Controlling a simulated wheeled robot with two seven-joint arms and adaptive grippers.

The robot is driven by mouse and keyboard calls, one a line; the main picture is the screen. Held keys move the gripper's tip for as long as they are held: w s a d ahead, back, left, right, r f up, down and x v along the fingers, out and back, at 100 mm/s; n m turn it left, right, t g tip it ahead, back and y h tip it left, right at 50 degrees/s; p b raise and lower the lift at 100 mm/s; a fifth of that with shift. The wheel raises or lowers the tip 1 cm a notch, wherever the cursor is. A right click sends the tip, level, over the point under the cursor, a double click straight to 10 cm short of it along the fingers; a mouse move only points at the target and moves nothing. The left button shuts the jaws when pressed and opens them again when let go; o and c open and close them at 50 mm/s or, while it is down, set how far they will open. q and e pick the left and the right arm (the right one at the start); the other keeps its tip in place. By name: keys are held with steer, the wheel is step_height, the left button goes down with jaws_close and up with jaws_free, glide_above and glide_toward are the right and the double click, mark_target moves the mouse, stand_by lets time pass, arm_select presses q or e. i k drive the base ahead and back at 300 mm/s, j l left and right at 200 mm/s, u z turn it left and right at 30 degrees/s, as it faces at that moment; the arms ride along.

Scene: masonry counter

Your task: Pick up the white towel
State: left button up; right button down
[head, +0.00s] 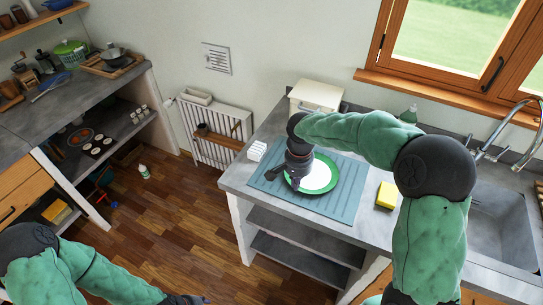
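A small white folded-looking bundle (257,151) lies at the left back corner of the grey counter; I cannot tell for sure whether it is the white towel. My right gripper (291,181) points down over the left part of a white plate with a green rim (325,183). It is to the right of the white bundle and apart from it. Its fingers are dark and small, so their opening is unclear. My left gripper (188,299) shows only in part at the bottom edge, low over the floor.
The plate lies on a blue ribbed mat (338,205). A yellow sponge (387,195) and sink (500,230) are to the right; a cream box (316,96) stands behind. A white radiator (222,152) is on the wall. Open wooden floor (180,225) lies left of the counter.

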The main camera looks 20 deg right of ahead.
mark_target(257, 150)
steer(key=i+l+u, duration=0.6)
steer(key=l, duration=0.3)
